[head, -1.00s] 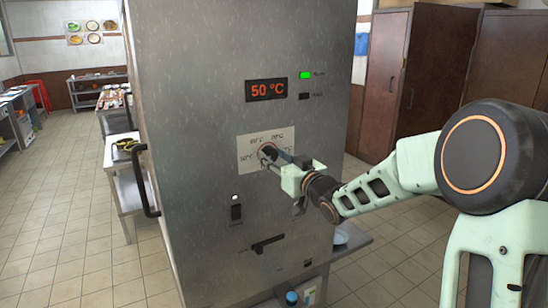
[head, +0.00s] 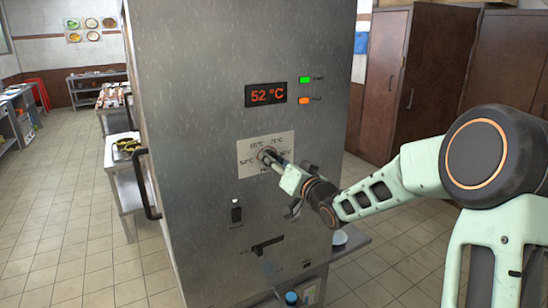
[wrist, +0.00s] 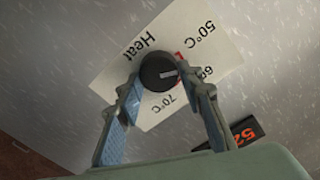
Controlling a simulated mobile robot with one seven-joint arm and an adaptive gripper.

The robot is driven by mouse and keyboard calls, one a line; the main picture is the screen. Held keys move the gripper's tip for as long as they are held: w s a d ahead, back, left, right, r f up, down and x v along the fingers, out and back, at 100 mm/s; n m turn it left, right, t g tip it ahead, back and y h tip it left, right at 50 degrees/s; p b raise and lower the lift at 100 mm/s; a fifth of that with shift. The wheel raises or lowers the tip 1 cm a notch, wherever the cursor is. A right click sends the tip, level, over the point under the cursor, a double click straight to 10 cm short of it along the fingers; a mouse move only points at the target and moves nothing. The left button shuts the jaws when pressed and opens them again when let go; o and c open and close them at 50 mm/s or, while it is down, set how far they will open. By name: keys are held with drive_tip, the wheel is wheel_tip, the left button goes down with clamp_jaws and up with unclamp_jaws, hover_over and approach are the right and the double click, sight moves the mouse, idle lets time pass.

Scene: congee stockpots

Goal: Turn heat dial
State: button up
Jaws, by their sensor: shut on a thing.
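The heat dial is a round black knob (wrist: 158,73) with a light pointer line, on a white label plate (wrist: 118,75) marked "Heat", 50°C and 70°C. In the head view the label plate (head: 247,163) is on the steel cabinet front, and my gripper (head: 272,160) reaches it from the right. In the wrist view my gripper (wrist: 167,98) has one finger on each side of the knob, shut on it. The knob is mostly hidden in the head view. The display (head: 266,94) above reads 52 °C.
The steel cabinet (head: 190,60) fills the middle. A green light (head: 305,79) and an orange light (head: 306,100) are lit beside the display. A switch (head: 236,212) and a slider (head: 267,245) sit below the dial. A black door handle (head: 147,185) juts out at left.

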drive_tip(key=m+p, duration=0.3)
drive_tip(key=m, duration=0.3)
drive_tip(key=shift+d+f, duration=0.1)
drive_tip(key=shift+f, duration=0.05)
drive_tip(key=shift+m, duration=0.3)
drive_tip(key=o, duration=1.1)
drive_tip(key=v, duration=1.2)
drive_tip(key=shift+w, duration=0.1)
